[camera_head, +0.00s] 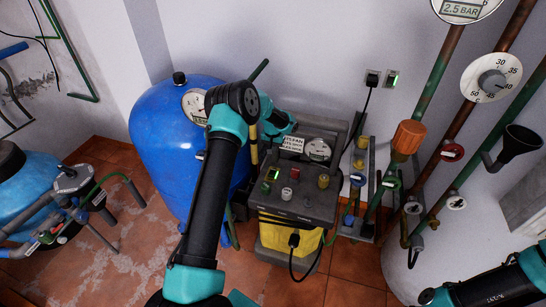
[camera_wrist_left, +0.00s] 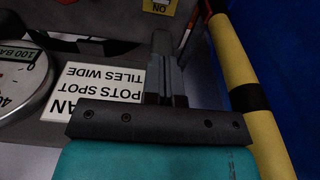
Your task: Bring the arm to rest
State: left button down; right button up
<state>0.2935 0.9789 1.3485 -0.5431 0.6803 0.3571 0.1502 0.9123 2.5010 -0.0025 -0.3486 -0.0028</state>
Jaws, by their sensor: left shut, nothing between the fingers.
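My left arm (camera_head: 210,200), teal and black, rises from the bottom of the head view and bends at a black joint in front of the blue tank. Its teal wrist (camera_head: 278,122) is above the grey and yellow machine; its fingers are not clear there. In the left wrist view my left gripper (camera_wrist_left: 163,45) is shut and empty, over the machine's top beside a white label (camera_wrist_left: 105,80) that reads upside down. I cannot tell whether the fingertips touch anything. Part of my right arm (camera_head: 490,287) shows at the bottom right; its gripper is not visible.
The machine's control panel (camera_head: 300,192) has knobs and a gauge (camera_head: 318,149). The blue tank (camera_head: 160,125) stands left of it. Pipes with valves, an orange cap (camera_head: 408,136) and a black funnel (camera_head: 516,146) are at right. Tiled floor (camera_head: 140,250) is open at lower left.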

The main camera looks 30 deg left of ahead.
pick_arm(q)
jog(key=shift+w+r, duration=0.15)
jog(key=shift+r, duration=0.8)
jog(key=s+d+f+m+h, duration=0.1)
jog(key=s+d+f+h, duration=0.1)
jog(key=s+d+f, duration=0.5)
jog(key=s+d+f+h, duration=0.2)
jog(key=s+d+f, duration=0.1)
jog(key=s+d, duration=1.1)
jog(key=s, duration=0.6)
jog(key=s+d, duration=0.4)
jog(key=s, duration=0.6)
jog(key=shift+d+r, duration=0.2)
jog(key=shift+r, duration=0.2)
